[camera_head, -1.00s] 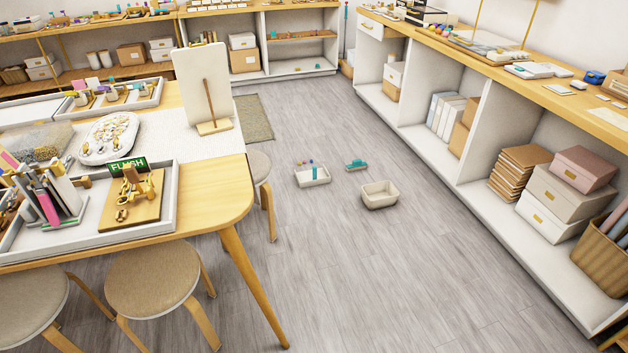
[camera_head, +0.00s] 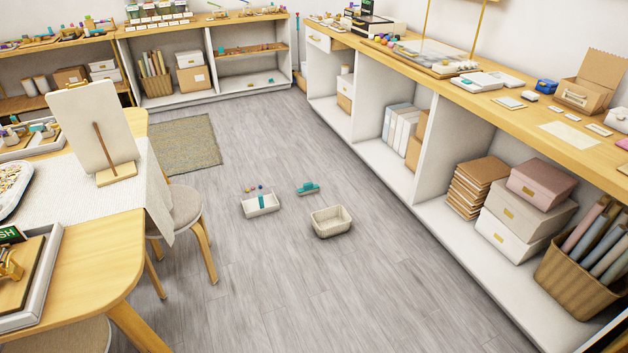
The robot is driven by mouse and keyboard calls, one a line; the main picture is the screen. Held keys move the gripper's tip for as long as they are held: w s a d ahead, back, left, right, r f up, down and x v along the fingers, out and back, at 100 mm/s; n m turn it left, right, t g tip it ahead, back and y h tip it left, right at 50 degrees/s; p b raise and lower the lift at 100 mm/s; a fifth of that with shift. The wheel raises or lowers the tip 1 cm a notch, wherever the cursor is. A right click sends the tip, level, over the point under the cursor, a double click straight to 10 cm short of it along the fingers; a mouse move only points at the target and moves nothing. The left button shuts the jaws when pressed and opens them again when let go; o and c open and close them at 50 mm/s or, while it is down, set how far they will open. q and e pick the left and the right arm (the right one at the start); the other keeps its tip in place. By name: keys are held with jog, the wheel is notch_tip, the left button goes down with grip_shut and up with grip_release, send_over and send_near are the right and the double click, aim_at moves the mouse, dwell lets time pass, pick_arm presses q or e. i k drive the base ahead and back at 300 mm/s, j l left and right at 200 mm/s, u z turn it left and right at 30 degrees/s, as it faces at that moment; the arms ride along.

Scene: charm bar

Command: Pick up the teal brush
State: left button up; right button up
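A small teal object (camera_head: 307,188), which looks like the teal brush, lies on the grey floor in the middle of the head view. It is too small to make out its handle and bristles clearly. A shallow white tray (camera_head: 250,211) lies to its left, with a teal strip (camera_head: 263,202) and a few small coloured pieces at it. A cream basket (camera_head: 331,231) stands on the floor just in front and to the right, apart from the teal object. Neither of my grippers is in view.
A wooden table (camera_head: 108,252) with stools stands at the left. A long shelf unit with a wooden counter (camera_head: 545,125) runs along the right. A woven mat (camera_head: 188,143) lies at the back left. The floor (camera_head: 340,300) between table and shelves is clear in front.

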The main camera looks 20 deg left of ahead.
aim_at(308, 187)
jog(key=i+l, duration=0.15)
jog(key=i, duration=0.35)
jog(key=i+l, duration=0.2)
jog(key=i, duration=0.25)
jog(key=i+j+u, duration=0.1)
jog(key=i+u, duration=0.65)
jog(key=i+l+u, duration=0.15)
jog(key=i+u, duration=0.2)
jog(key=i, duration=0.05)
